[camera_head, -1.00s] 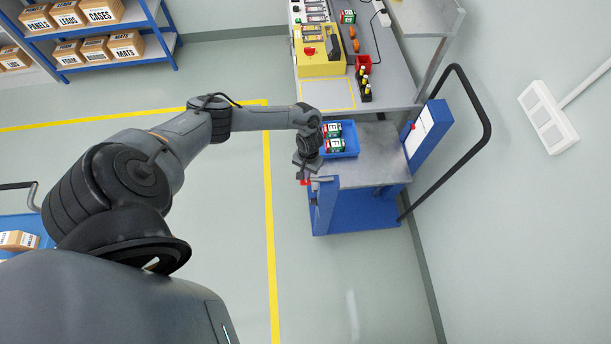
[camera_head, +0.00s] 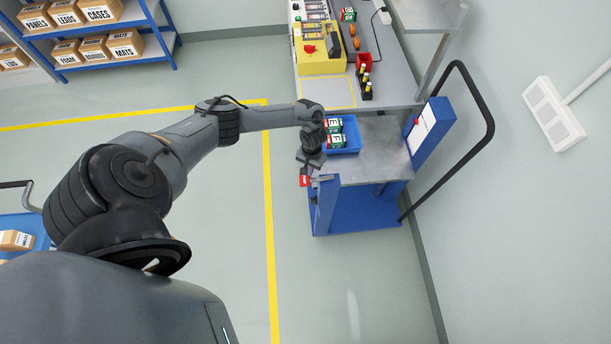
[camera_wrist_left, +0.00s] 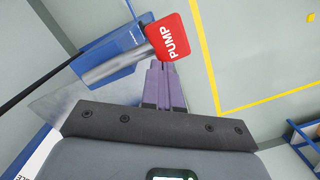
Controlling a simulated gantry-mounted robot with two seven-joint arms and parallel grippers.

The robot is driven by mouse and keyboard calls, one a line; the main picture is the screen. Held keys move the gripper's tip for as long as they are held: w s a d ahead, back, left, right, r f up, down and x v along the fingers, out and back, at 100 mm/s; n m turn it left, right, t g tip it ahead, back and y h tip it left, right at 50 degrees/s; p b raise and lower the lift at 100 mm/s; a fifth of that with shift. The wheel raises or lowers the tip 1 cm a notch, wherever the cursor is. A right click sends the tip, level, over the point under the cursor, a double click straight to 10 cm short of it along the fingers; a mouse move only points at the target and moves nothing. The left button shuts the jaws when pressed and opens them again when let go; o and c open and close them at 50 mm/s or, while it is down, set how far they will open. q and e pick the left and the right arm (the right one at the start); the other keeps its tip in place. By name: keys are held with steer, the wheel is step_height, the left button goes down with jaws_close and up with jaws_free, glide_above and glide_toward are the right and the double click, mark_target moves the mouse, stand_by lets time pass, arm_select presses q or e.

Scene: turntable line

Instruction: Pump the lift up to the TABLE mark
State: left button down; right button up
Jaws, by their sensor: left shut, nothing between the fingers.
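The lift is a cart with a grey metal top (camera_head: 375,155), a blue base (camera_head: 365,215) and a blue post at its near left corner. A red pad marked PUMP (camera_wrist_left: 168,38) sits on a metal lever (camera_wrist_left: 115,65); the pad also shows in the head view (camera_head: 305,181). My left gripper (camera_head: 305,174) is beside the cart's left edge, close to the pad. In the wrist view its fingers (camera_wrist_left: 156,66) are shut and empty, with their tips at the pad's lower edge; I cannot tell whether they touch it. No TABLE mark is legible. My right gripper is out of view.
A blue tray (camera_head: 354,144) with green and white boxes (camera_head: 336,141) stands on the cart top. A grey workbench (camera_head: 398,90) adjoins it at the back, with a yellow unit (camera_head: 320,62) on it. A black handle (camera_head: 487,115) curves out right. Floor left of the cart is clear.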

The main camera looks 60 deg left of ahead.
arm_select(q)
steer(key=shift+w+a+r, duration=0.1)
steer(key=shift+w+a, duration=0.2)
steer(key=shift+w, duration=0.05)
step_height(320, 180, up, 11)
steer(key=shift+w+a+p, duration=0.3)
steer(key=shift+w+p, duration=0.1)
steer(key=shift+w, duration=0.05)
stand_by(0.9)
